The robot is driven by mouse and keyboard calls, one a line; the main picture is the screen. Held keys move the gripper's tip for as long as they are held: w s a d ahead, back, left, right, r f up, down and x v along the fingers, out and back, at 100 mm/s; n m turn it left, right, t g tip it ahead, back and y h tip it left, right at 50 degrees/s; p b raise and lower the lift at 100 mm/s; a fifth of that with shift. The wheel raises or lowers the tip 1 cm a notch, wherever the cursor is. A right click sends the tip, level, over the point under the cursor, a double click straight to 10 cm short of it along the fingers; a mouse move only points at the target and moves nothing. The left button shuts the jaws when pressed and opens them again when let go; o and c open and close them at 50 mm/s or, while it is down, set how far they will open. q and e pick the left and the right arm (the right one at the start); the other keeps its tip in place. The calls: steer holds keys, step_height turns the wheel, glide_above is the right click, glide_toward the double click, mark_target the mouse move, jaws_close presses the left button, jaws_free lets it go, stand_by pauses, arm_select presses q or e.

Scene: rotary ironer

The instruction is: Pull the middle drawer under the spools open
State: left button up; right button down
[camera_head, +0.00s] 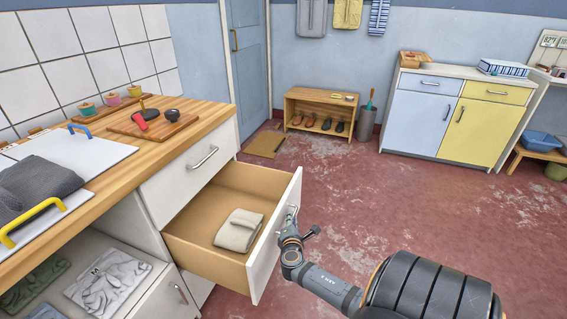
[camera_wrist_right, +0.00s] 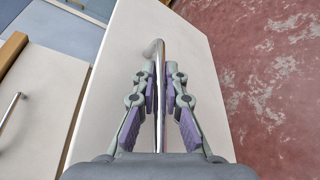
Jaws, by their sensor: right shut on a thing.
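The middle drawer (camera_head: 262,262) under the spools (camera_head: 112,99) stands well out from the cabinet, with its wooden inside showing. A folded beige cloth (camera_head: 239,230) lies in it. My right gripper (camera_head: 291,222) is at the outer face of the drawer front. In the right wrist view its purple-padded fingers (camera_wrist_right: 161,100) are shut on the drawer's metal bar handle (camera_wrist_right: 159,55), one finger on each side. The drawer above (camera_head: 189,172) is closed. My left gripper is not in view.
The wooden counter (camera_head: 205,112) carries a board with a red and a black item, and a white ironer (camera_head: 70,165) with a dark cloth. A shoe bench (camera_head: 320,112) and a blue and yellow cabinet (camera_head: 450,115) stand at the back. The red floor right of the drawer is clear.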

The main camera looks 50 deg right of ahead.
steer(key=shift+s+f, duration=0.1)
steer(key=shift+s, duration=0.15)
steer(key=c, duration=1.7)
jaws_free()
steer(key=v, duration=1.2)
steer(key=shift+d, duration=0.1)
